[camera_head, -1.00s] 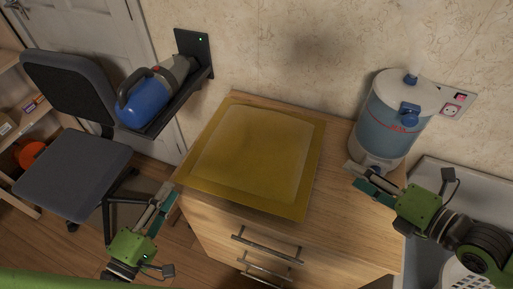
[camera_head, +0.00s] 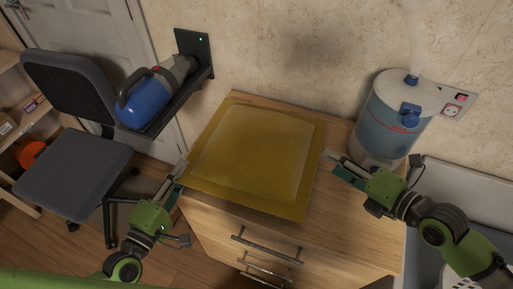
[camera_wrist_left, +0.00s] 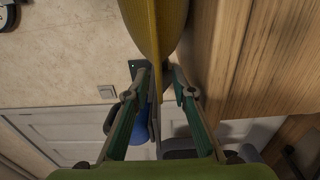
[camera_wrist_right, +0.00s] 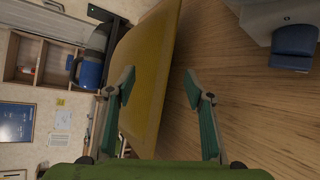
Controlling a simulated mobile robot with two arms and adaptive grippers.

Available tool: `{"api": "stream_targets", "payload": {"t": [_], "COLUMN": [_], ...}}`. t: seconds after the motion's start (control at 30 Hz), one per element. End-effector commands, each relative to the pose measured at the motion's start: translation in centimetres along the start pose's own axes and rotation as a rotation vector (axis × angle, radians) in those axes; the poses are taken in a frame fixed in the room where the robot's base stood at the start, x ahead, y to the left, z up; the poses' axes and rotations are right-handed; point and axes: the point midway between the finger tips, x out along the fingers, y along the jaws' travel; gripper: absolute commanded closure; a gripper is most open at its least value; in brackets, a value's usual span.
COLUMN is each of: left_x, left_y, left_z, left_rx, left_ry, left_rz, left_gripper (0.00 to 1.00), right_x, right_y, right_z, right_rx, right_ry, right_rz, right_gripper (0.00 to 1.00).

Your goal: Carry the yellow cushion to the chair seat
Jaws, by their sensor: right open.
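The yellow cushion (camera_head: 250,155) lies flat on top of the wooden drawer cabinet (camera_head: 333,190). The chair seat (camera_head: 73,172) is dark grey and empty, at the left. My left gripper (camera_head: 182,168) is open at the cushion's left edge; in the left wrist view the cushion's thin rim (camera_wrist_left: 155,85) lies between its fingers (camera_wrist_left: 156,70). My right gripper (camera_head: 328,160) is open at the cushion's right edge; in the right wrist view the cushion (camera_wrist_right: 148,75) reaches between its fingers (camera_wrist_right: 160,75), with a gap to the right finger.
A blue handheld vacuum (camera_head: 148,97) sits on a wall bracket (camera_head: 195,85) between chair and cabinet. Open floor (camera_head: 185,250) lies in front of the cabinet's left side.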

Motion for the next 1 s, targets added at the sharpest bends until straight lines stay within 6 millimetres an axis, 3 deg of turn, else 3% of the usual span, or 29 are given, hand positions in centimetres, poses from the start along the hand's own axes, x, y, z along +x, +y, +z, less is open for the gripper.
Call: {"api": "stream_targets", "payload": {"t": [0.3, 0.5, 0.93, 1.0], "left_x": [4.5, 6.3, 6.8, 6.8], "left_y": [0.1, 0.1, 0.0, 0.0], "left_z": [0.1, 0.0, 0.1, 0.1], "left_rx": [-0.002, -0.002, -0.001, -0.001], "left_ry": [0.000, 0.000, -0.001, -0.001], "left_rz": [0.003, 0.002, -0.001, -0.001], "left_gripper": [0.76, 0.76, 0.76, 0.92], "right_x": [4.5, 6.3, 6.9, 6.9], "right_y": [0.3, 0.1, 0.1, 0.1], "right_z": [0.0, 0.0, -0.1, -0.1], "right_rx": [0.001, 0.000, -0.001, -0.001], "right_ry": [0.001, 0.001, 0.003, 0.003], "right_rz": [0.006, 0.002, 0.001, 0.001], "right_gripper": [0.52, 0.52, 0.52, 0.68]}}
